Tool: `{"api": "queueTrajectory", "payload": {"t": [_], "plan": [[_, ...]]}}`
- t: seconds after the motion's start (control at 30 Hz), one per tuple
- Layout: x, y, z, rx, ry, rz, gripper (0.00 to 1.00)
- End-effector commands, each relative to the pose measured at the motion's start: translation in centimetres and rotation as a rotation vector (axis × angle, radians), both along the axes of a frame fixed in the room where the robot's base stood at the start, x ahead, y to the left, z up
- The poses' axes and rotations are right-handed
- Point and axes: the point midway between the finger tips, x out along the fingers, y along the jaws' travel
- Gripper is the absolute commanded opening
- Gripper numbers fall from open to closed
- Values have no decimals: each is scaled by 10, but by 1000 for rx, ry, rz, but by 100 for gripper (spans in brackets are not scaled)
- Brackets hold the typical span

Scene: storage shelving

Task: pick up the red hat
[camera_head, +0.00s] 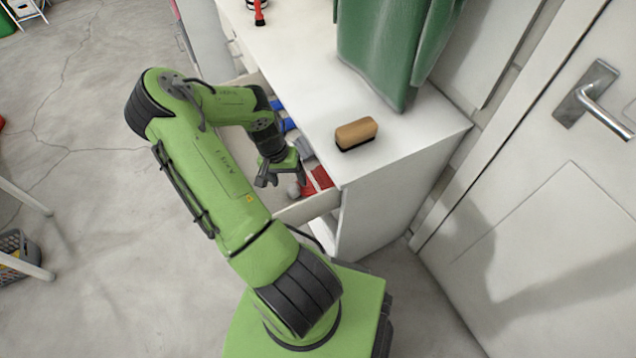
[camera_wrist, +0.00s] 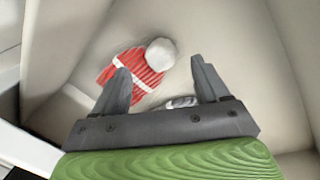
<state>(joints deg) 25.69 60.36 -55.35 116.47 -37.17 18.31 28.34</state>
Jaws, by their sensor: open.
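The red hat (camera_wrist: 136,69) is a ribbed red knit with a white band and a white pompom. In the wrist view it lies in a pale drawer, just beyond my fingertips and nearer the left finger. My gripper (camera_wrist: 158,68) is open, with nothing between its fingers. In the head view my gripper (camera_head: 282,184) hangs over the open drawer (camera_head: 312,208). Red cloth of the hat (camera_head: 317,180) shows beside it there, partly hidden by the arm and the drawer walls.
A white cabinet (camera_head: 385,175) holds the drawer. On its top lie a wooden brush (camera_head: 356,133) and a green container (camera_head: 385,50). Blue items (camera_head: 286,124) lie farther back in the drawer. A grey-white object (camera_wrist: 182,102) lies near the fingers. A white door (camera_head: 540,190) stands at right.

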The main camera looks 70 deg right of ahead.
Motion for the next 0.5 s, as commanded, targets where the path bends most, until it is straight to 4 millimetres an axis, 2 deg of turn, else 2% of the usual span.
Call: {"api": "queueTrajectory", "payload": {"t": [0.03,0.1,0.2,0.43,0.5], "plan": [[-3,0,-15,2,4,-1,74],[-6,-1,-29,2,4,-1,74],[-8,-2,-40,1,2,0,74],[-8,-2,-41,0,-1,1,74],[-8,-2,-41,0,-1,1,65]]}}
